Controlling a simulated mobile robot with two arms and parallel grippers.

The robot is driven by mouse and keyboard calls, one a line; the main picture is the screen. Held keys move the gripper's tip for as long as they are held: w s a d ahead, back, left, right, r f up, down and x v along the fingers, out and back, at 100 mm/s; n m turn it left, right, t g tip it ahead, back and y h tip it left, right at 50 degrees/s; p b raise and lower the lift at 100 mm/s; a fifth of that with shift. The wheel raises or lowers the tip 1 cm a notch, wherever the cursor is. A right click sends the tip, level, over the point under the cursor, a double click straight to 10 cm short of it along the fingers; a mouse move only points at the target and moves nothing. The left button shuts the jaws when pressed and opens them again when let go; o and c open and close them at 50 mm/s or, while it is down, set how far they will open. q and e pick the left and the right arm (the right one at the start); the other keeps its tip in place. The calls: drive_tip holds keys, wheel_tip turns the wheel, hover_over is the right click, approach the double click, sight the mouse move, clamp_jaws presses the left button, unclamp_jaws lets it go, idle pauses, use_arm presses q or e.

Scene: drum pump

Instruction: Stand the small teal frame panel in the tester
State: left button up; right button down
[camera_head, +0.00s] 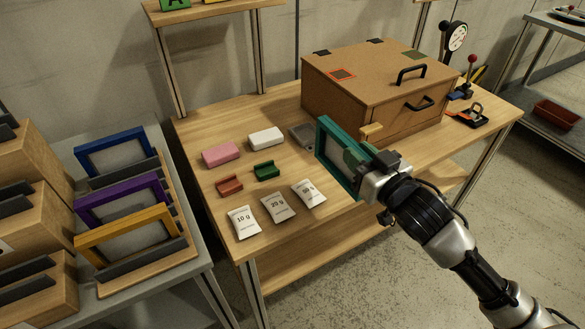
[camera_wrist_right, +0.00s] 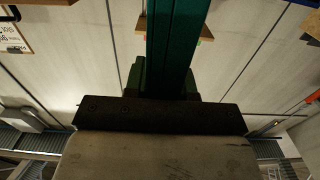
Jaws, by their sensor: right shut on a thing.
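The small teal frame panel (camera_head: 325,142) is held upright and tilted above the wooden table, in front of the brown box. Its edge also shows in the right wrist view (camera_wrist_right: 174,45). My right gripper (camera_head: 366,172) is shut on the panel's right side and hides part of it. A round dial gauge (camera_head: 457,37) on a stand and a red-knobbed lever (camera_head: 472,61) stand behind the box at the right; I cannot tell whether they belong to the tester. My left gripper is not in view.
The brown box (camera_head: 400,90) with black handles fills the table's back right. Pink (camera_head: 221,155) and white (camera_head: 266,138) blocks, small holders and labelled packets (camera_head: 243,222) lie on the left. Blue, purple and yellow frames (camera_head: 135,233) stand in a side rack.

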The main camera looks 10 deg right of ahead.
sight(357, 197)
drive_tip(key=w+a+f, duration=0.1)
drive_tip(key=w+f, duration=0.1)
drive_tip(key=w, duration=0.1)
drive_tip(key=w+a+f, duration=0.1)
drive_tip(key=w+f, duration=0.1)
drive_tip(key=w, duration=0.1)
drive_tip(key=w+a+f, duration=0.1)
drive_tip(key=w+f, duration=0.1)
drive_tip(key=w, duration=0.1)
drive_tip(key=shift+a, duration=0.35)
drive_tip(key=shift+f+b, duration=0.5)
drive_tip(key=shift+f, duration=1.4)
drive_tip(key=shift+f, duration=0.15)
drive_tip(key=c, duration=0.9)
unclamp_jaws()
drive_tip(key=v, duration=1.2)
